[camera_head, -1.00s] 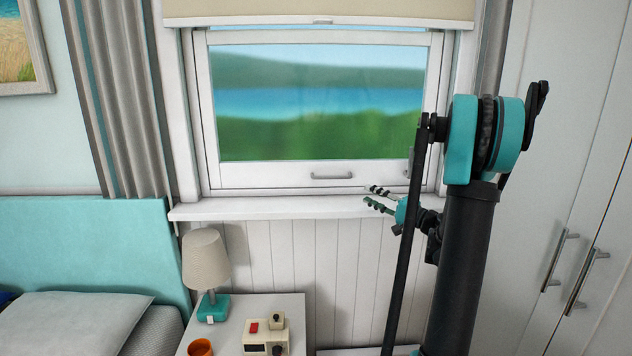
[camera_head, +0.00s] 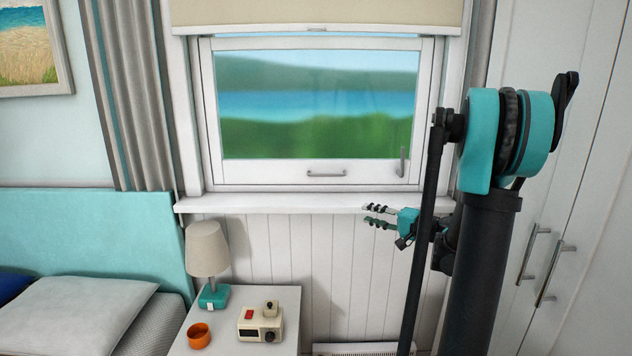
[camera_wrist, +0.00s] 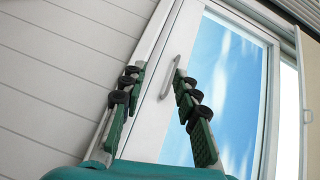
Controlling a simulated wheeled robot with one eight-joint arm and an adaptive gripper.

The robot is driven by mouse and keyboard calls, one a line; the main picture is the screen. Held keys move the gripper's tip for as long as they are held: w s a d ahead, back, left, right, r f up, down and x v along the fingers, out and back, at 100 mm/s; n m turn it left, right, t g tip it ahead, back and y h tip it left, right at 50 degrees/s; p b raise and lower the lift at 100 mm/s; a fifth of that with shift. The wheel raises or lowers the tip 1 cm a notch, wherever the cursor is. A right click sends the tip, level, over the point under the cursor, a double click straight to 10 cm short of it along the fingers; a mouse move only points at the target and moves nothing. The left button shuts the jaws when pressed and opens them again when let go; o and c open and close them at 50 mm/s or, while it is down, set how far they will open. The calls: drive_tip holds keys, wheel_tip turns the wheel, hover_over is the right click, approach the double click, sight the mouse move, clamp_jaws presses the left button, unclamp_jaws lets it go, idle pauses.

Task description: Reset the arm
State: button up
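My gripper (camera_head: 380,216) shows in the head view just below the right part of the window sill, beside my dark upright arm links. Its fingers point left and are spread apart with nothing between them. In the wrist view, my gripper (camera_wrist: 155,100) has two green fingers with black pads, clearly apart and empty. The window's handle shows in the space between them, farther off. Part of my gripper's base is hidden behind an arm link in the head view.
The window (camera_head: 318,110) and its sill (camera_head: 290,204) are behind the arm. A nightstand (camera_head: 215,345) at lower left bears a lamp (camera_head: 208,250), an orange cup (camera_head: 199,336) and a cream clock device (camera_head: 261,322). A bed (camera_head: 80,315) stands left, a wardrobe (camera_head: 575,190) right.

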drive_tip(key=s+a+f+n+g+h, duration=0.2)
drive_tip(key=s+a+f+g+h, duration=0.1)
drive_tip(key=s+a+f, duration=0.4)
drive_tip(key=s+d+f+n+g+h, duration=0.1)
drive_tip(key=s+d+f+h, duration=0.1)
drive_tip(key=s, duration=0.5)
drive_tip(key=s+d+f+n+g+h, duration=0.1)
drive_tip(key=s+d+f+h, duration=0.2)
drive_tip(key=s, duration=0.5)
drive_tip(key=s+d+f+n+g+h, duration=0.2)
drive_tip(key=s+d+f+h, duration=0.1)
drive_tip(key=s+f, duration=0.3)
drive_tip(key=shift+s+d+h, duration=0.15)
drive_tip(key=shift+s+h, duration=0.7)
drive_tip(key=shift+h, duration=0.05)
